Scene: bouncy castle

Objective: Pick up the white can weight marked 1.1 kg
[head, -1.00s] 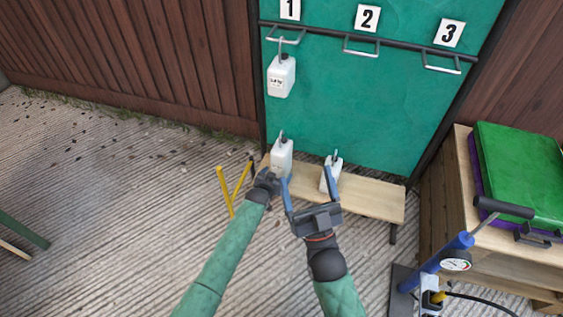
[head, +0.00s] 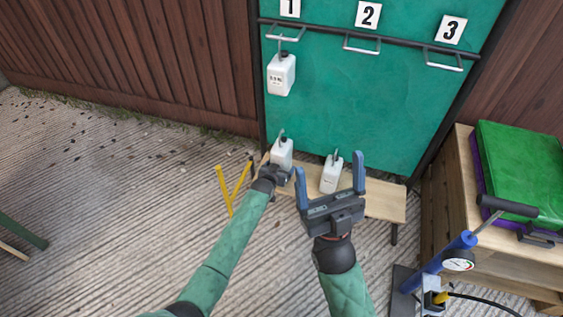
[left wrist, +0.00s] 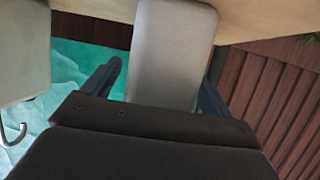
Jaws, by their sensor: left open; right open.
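Two white can weights with hooks stand on the wooden bench (head: 385,203): a left one (head: 282,152) and a right one (head: 330,178). A third white can (head: 281,77) hangs from the handle below number 1. I cannot read which can is marked 1.1 kg. My left gripper (head: 277,176) is at the left bench can, its fingers mostly hidden in the head view. In the left wrist view the open left gripper (left wrist: 157,85) has a can (left wrist: 172,50) between its fingers. My right gripper (head: 329,170) is open and empty, in front of the right can in the picture.
A green board (head: 350,110) with handles numbered 1 to 3 stands behind the bench. Yellow legs (head: 232,190) stand left of it. At the right are a wooden crate (head: 480,262) with a green case (head: 520,170) and a blue pump (head: 447,257).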

